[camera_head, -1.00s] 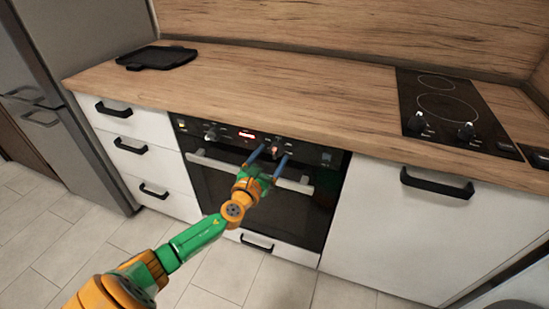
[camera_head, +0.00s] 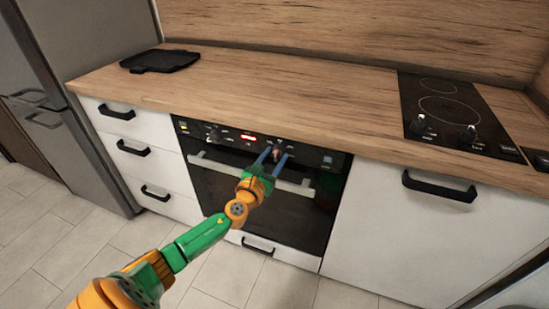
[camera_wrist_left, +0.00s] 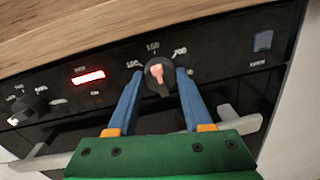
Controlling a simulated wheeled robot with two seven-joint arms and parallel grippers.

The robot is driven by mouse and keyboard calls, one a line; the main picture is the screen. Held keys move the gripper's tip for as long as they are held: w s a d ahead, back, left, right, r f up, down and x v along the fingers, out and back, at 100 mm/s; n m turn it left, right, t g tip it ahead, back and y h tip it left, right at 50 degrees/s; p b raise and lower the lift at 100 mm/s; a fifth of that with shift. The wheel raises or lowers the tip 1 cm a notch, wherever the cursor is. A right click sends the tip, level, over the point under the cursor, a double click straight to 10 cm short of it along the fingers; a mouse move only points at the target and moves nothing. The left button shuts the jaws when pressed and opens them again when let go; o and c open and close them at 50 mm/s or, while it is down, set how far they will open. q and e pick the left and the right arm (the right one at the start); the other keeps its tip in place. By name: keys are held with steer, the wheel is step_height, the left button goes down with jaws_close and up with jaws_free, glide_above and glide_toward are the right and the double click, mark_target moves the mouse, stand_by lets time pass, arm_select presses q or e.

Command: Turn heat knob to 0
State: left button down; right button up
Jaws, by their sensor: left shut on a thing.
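In the head view the knob (camera_head: 277,154) shows small between my fingertips. My left gripper (camera_wrist_left: 158,74) has its two blue fingers on either side of the knob, shut on it; it also shows in the head view (camera_head: 276,152). My right gripper is not in view.
The oven door handle (camera_head: 245,171) runs below the panel, under my left fingers. Another knob (camera_wrist_left: 28,108) and a red lit display (camera_wrist_left: 88,77) are to the left. The worktop edge overhangs the panel. A hob (camera_head: 450,115) and black tray (camera_head: 160,60) lie on top.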

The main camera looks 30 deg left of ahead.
arm_select(q)
steer(key=n+b, duration=0.1)
steer(key=n, duration=0.3)
steer(key=shift+f+n+b, duration=0.15)
steer(key=shift+n+b, duration=0.25)
steer(key=n+b, duration=0.1)
steer(key=n, duration=0.2)
steer(key=shift+n, duration=0.3)
steer(key=n, duration=0.2)
steer(key=shift+n+y, duration=0.3)
steer(key=shift+n, duration=0.1)
steer(key=n, duration=0.5)
steer(key=shift+n+b, duration=0.4)
steer(key=n+y, duration=0.1)
steer(key=n, duration=0.4)
steer(key=shift+c, duration=1.6)
jaws_free()
